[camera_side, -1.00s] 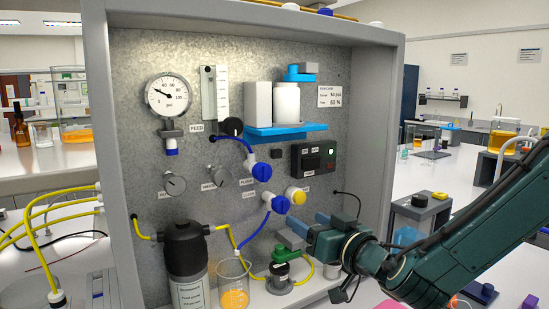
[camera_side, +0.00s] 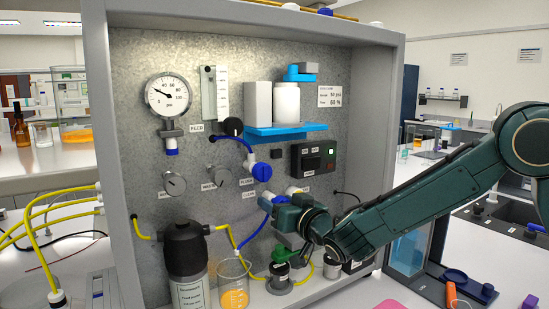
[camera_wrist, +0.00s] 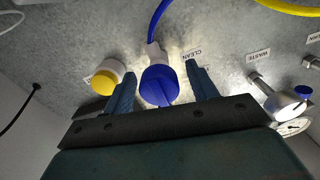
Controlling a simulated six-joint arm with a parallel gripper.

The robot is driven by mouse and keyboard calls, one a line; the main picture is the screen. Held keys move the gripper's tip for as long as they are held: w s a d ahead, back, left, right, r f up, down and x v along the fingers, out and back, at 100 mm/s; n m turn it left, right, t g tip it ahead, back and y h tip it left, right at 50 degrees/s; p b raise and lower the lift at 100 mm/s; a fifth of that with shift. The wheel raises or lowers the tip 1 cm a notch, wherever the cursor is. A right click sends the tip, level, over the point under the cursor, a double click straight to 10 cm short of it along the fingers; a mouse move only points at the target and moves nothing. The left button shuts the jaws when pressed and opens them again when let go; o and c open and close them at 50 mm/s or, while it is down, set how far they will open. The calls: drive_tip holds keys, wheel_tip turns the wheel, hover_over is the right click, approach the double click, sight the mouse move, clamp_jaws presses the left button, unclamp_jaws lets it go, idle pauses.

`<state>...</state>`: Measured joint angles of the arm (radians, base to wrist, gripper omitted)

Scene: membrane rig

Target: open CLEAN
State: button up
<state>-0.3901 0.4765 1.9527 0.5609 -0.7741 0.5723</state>
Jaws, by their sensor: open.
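The CLEAN valve is a round blue knob (camera_wrist: 160,86) with a raised ridge, beside its CLEAN label (camera_wrist: 194,54) in the wrist view. A blue tube (camera_wrist: 157,20) runs from its fitting. My gripper (camera_wrist: 161,78) is open, with one finger on each side of the knob. Gaps show between the knob and both fingers, so it is not clamped. In the side view my gripper (camera_side: 290,210) is at the panel and hides most of this knob; only a little bright blue (camera_side: 265,203) shows at its left.
Another blue knob (camera_side: 262,172) is just above. A yellow-capped fitting (camera_wrist: 107,78) sits close beside my left finger in the wrist view. The WASTE valve (camera_wrist: 284,100) is at right. Below my gripper stand a green-topped part (camera_side: 281,254) and a beaker (camera_side: 233,285) with orange liquid.

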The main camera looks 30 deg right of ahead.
drive_tip(key=shift+w, duration=0.85)
drive_tip(key=c, duration=1)
drive_tip(key=shift+n, duration=0.4)
drive_tip(key=n, duration=0.3)
drive_tip(key=shift+n, duration=1.8)
